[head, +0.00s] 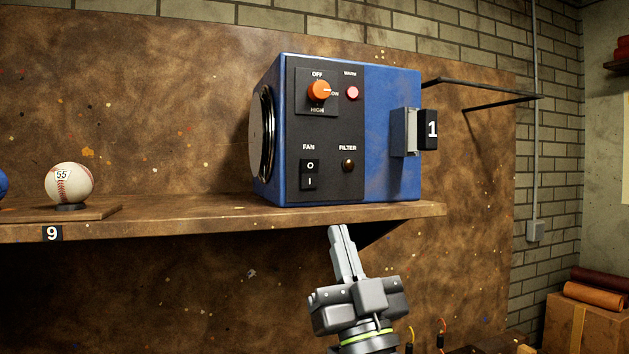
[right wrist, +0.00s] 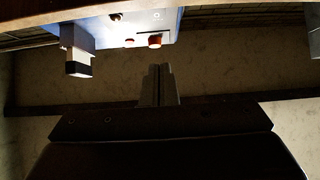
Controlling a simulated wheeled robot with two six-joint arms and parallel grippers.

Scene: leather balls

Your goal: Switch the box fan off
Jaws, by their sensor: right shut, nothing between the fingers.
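The box fan (head: 393,90) is a blue box on the wooden shelf, with a black control panel (head: 328,130) facing me. Low on the panel, under the word FAN, is a black rocker switch (head: 310,174) marked O above and I below. An orange knob (head: 319,90) points toward LOW. My right gripper (head: 338,230) is shut and empty, fingers pointing up, just below the shelf's front edge and apart from the switch. In the right wrist view its fingers (right wrist: 158,70) are together, with part of the blue box (right wrist: 170,25) above them. My left gripper is not in view.
The shelf (head: 220,219) has a front edge just above my right gripper. A baseball (head: 69,184) stands on it at the left. A cardboard box (head: 585,325) is at lower right.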

